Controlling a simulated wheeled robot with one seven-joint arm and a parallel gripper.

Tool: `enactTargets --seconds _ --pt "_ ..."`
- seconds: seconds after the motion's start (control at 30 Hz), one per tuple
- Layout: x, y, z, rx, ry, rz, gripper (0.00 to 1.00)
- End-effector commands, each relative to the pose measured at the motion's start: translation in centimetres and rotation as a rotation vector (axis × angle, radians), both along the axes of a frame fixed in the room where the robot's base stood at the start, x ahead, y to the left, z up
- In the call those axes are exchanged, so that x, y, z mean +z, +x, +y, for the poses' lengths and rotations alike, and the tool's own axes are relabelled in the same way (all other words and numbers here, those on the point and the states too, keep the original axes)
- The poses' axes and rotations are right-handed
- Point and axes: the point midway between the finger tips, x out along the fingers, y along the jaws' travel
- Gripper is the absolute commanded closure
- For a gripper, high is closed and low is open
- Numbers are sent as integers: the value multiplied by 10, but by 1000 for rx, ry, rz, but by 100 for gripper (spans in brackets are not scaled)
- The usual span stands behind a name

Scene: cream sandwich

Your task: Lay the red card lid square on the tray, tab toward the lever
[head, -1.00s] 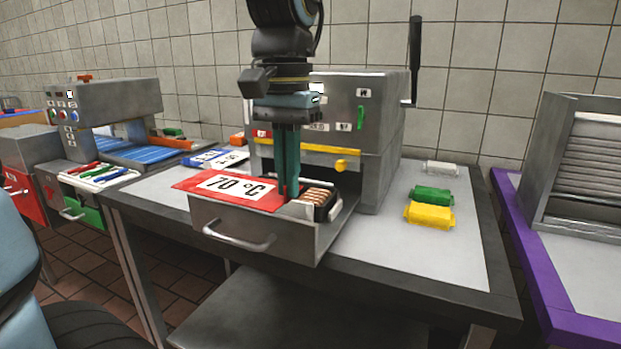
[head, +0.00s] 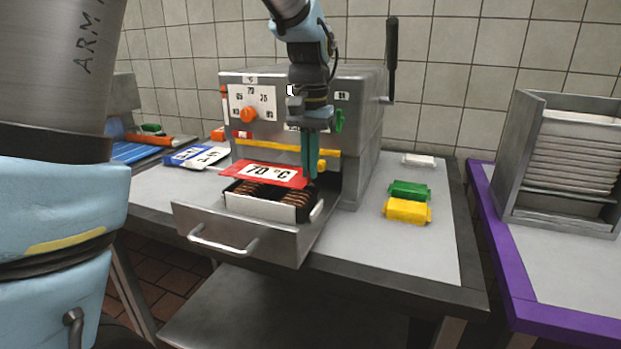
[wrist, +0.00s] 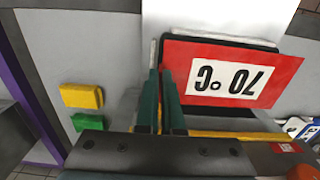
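The red card lid (head: 262,173), marked 70 °C, is in my gripper (head: 310,176) by its right end, toward the lever side. The teal fingers look closed on that end. The card is over the back part of the dark tray (head: 318,209); its height above the rim is hard to judge. The tray's brown ridged contents show in front of the card. In the wrist view the card (wrist: 274,62) lies right of my fingers (wrist: 161,85), slightly skewed to the dark tray edge (wrist: 215,38). The black lever (head: 391,60) stands upright at the machine's right side.
The tray sits in a pulled-out metal drawer (head: 236,226) below the grey machine (head: 350,130). Green (head: 409,190) and yellow (head: 407,211) blocks lie on the table to the right. Blue and white cards (head: 196,157) lie to the left. A slatted rack (head: 570,165) stands far right.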

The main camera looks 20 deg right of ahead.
Motion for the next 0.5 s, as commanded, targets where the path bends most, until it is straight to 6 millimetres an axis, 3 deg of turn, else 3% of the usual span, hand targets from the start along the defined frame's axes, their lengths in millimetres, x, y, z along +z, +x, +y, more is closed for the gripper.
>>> enactTargets --seconds 0.27,0.5 --pt "-33 -1 0 0 2 2 100" --pt "-40 2 -2 0 -1 -1 100"
